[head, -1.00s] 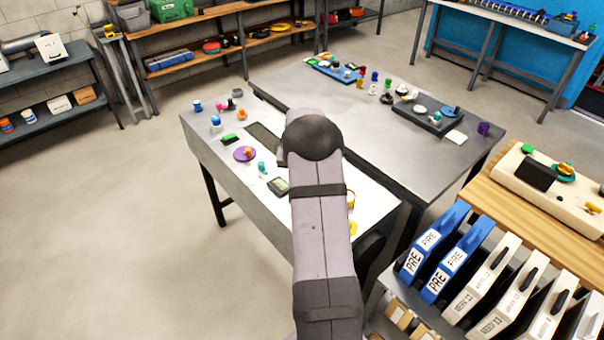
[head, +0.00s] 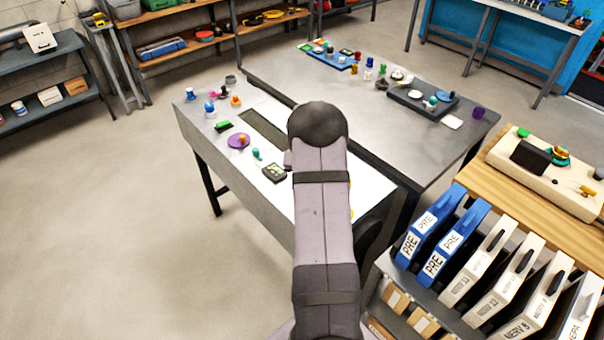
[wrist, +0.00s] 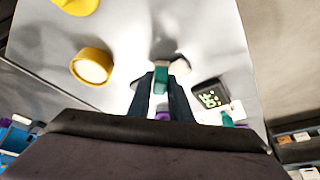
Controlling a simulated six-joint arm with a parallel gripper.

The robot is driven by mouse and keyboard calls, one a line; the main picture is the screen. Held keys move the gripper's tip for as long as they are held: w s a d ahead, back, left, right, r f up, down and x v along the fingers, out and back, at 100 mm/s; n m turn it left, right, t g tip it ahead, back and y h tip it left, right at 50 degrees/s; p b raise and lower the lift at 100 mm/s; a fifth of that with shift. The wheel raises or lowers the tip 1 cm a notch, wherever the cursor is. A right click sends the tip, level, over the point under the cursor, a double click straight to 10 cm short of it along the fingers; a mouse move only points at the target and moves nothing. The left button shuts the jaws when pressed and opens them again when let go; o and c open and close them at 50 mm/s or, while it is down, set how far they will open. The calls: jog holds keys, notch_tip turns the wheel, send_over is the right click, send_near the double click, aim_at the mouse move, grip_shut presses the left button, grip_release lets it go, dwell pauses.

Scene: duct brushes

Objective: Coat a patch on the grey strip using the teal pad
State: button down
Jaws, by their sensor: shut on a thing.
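My gripper (wrist: 162,76) is shut on a small teal piece (wrist: 161,84), which I take to be the teal pad, in the wrist view. It points down over the white tabletop, and a dark shadow lies just beyond the fingertips. Whether the teal piece touches the surface I cannot tell. In the head view my arm hides the gripper and what it holds. The dark grey strip (head: 264,131) lies on the white part of the near table, left of my arm. I cannot make out the strip in the wrist view. Another teal piece (head: 256,154) stands near the strip.
A black device with a display (wrist: 210,97) lies right of the fingers; it also shows in the head view (head: 274,173).

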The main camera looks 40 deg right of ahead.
jog(key=shift+w+d+f, duration=0.1)
jog(key=shift+w+d, duration=0.15)
jog(key=shift+d, duration=0.05)
jog(key=shift+w, duration=1.85)
jog(key=shift+s+d, duration=0.2)
jog(key=shift+d, duration=0.45)
jog(key=shift+s+p, duration=0.8)
jog(key=shift+s, duration=1.2)
jog(key=shift+w+d, duration=0.1)
jog(key=shift+d, duration=0.35)
jog(key=shift+w+d, duration=0.2)
jog(key=shift+w+b, duration=0.95)
jog(key=shift+w, duration=0.95)
jog(key=shift+s+d, duration=0.15)
jog(key=shift+d, duration=0.55)
jog(key=shift+s, duration=2)
jog(key=shift+d, duration=0.7)
jog(key=w+b, duration=0.1)
jog(key=w, duration=0.3)
jog(key=shift+w+a, duration=0.1)
notch_tip(320, 180, up, 8)
jog(key=p, duration=0.4)
